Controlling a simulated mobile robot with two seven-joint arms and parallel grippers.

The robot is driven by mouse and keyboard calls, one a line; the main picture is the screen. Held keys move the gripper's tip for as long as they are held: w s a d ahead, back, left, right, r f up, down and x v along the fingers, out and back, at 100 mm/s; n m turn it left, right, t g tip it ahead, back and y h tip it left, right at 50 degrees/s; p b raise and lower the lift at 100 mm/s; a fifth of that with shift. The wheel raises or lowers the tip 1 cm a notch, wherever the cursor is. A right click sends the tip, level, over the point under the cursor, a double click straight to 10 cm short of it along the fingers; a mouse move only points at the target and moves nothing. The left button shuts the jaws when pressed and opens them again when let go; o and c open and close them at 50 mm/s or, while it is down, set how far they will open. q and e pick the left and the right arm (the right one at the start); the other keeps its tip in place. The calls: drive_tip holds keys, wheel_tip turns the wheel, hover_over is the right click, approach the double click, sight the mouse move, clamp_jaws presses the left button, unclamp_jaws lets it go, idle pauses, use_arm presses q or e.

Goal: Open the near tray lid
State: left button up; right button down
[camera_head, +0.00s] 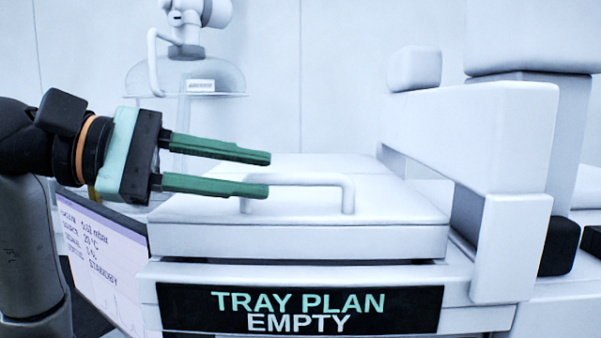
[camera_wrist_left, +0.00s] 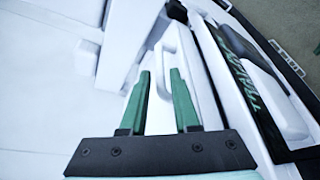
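The near tray lid (camera_head: 385,207) is a flat white slab lying level and shut on its tray. A white bar handle (camera_head: 315,180) stands on top of it. My left gripper (camera_head: 268,174) comes in from the left with two green fingers apart, at the handle's left end; the lower finger hides part of that end. In the left wrist view the handle (camera_wrist_left: 170,55) runs ahead of and partly between the open fingers (camera_wrist_left: 160,73). I cannot tell whether they touch it. My right gripper is in neither view.
A black sign (camera_head: 400,309) reading "TRAY PLAN EMPTY" is on the tray's front. A white arm-like housing (camera_head: 470,130) rises close on the right. A screen (camera_head: 100,265) is at the left, and a clear dome (camera_head: 185,90) stands behind.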

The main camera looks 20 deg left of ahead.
sight(281, 178)
use_arm(q)
drive_tip(key=x, duration=0.6)
drive_tip(key=shift+d+p, duration=0.1)
drive_tip(key=shift+p, duration=0.3)
drive_tip(key=shift+c, duration=0.2)
clamp_jaws()
idle(0.8)
